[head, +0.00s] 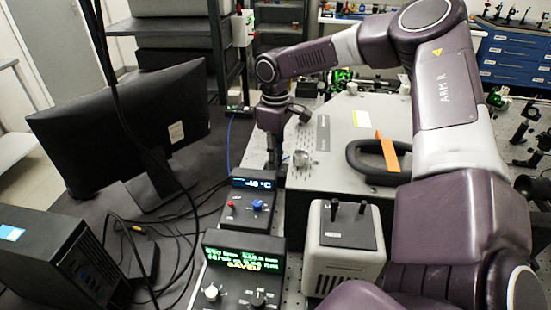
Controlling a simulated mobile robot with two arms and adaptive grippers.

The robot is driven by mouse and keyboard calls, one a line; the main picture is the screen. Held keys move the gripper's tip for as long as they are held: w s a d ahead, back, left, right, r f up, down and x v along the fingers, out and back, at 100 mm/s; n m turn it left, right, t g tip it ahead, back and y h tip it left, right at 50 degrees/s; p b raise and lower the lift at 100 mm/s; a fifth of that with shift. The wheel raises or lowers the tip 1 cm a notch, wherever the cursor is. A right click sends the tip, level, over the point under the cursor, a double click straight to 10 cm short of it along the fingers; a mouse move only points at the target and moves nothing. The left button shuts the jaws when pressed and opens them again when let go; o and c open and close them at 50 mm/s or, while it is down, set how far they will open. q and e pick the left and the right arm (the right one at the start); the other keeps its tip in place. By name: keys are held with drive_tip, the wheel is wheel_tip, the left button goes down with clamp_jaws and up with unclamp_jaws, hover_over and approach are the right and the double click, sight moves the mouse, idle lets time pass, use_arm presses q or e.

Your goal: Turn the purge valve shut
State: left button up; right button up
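My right arm reaches in from the right and bends over the large pale spectrometer housing (337,150). My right gripper (274,160) points down at the housing's left edge, behind the small temperature controller. Its fingers are dark and small here, and I cannot tell whether they are open or shut. I cannot make out the purge valve for certain; it may be hidden at or behind the gripper. My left gripper is not in view.
A monitor (120,130) and a black computer (62,258) stand left, among loose cables.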

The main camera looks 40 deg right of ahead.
clamp_jaws()
drive_tip(key=n, duration=0.3)
drive_tip(key=shift+n, duration=0.3)
drive_tip(key=shift+w+n+p, duration=0.1)
drive_tip(key=shift+n+p, duration=0.25)
drive_tip(key=shift+n, duration=1.45)
drive_tip(key=shift+r, duration=0.1)
drive_tip(key=o, duration=0.8)
unclamp_jaws()
wheel_tip(320, 180, up, 12)
drive_tip(key=shift+f, duration=0.1)
